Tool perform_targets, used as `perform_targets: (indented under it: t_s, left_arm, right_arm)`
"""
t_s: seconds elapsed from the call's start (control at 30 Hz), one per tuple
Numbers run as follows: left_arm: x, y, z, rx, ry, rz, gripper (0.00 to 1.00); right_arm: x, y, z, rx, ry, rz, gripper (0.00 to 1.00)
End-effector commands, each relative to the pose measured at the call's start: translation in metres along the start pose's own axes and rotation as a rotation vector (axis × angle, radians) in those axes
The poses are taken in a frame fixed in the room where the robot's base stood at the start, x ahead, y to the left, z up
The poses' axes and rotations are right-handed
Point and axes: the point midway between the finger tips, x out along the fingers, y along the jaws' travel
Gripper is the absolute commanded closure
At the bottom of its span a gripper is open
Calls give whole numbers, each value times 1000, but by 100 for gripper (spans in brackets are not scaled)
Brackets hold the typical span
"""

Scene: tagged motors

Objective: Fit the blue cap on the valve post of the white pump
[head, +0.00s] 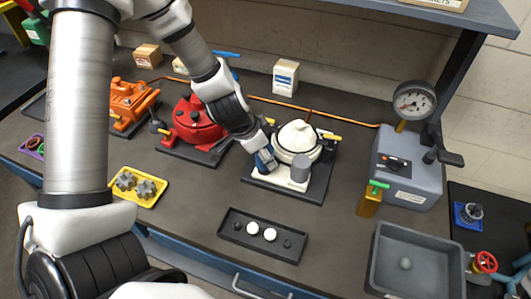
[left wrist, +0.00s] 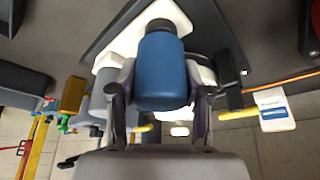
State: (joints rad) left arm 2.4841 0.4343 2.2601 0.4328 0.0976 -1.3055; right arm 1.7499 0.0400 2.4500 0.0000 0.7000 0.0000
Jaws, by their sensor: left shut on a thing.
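The white pump (head: 297,137) stands on a dark base plate in the middle of the bench, with a grey cylinder (head: 300,170) at its front. My left gripper (head: 264,158) is at the pump's front left, shut on the blue cap (head: 269,163). The left wrist view shows the blue cap (left wrist: 163,75) between the two fingers. A short dark piece (left wrist: 160,27) lines up with the cap's far end, against the white pump body. Whether it is the valve post, and whether the cap sits on it, I cannot tell. My right gripper is out of view.
A dark tray (head: 226,227) with white and dark round pieces lies in front of the pump. A red pump (head: 195,120) and an orange pump (head: 128,97) stand left. A grey gauge unit (head: 405,170) and a grey bin (head: 375,255) are right. A yellow tray (head: 150,201) is front left.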

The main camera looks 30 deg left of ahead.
Motion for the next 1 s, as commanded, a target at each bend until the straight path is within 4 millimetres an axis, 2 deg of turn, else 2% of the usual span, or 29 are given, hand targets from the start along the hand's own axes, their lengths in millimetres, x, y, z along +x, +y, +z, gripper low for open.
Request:
perform_targets:
  t_s: [1.0]
  left_arm:
    - [25, 0, 10, 1, 0, 0, 81]
  right_arm:
    - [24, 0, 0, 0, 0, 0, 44]
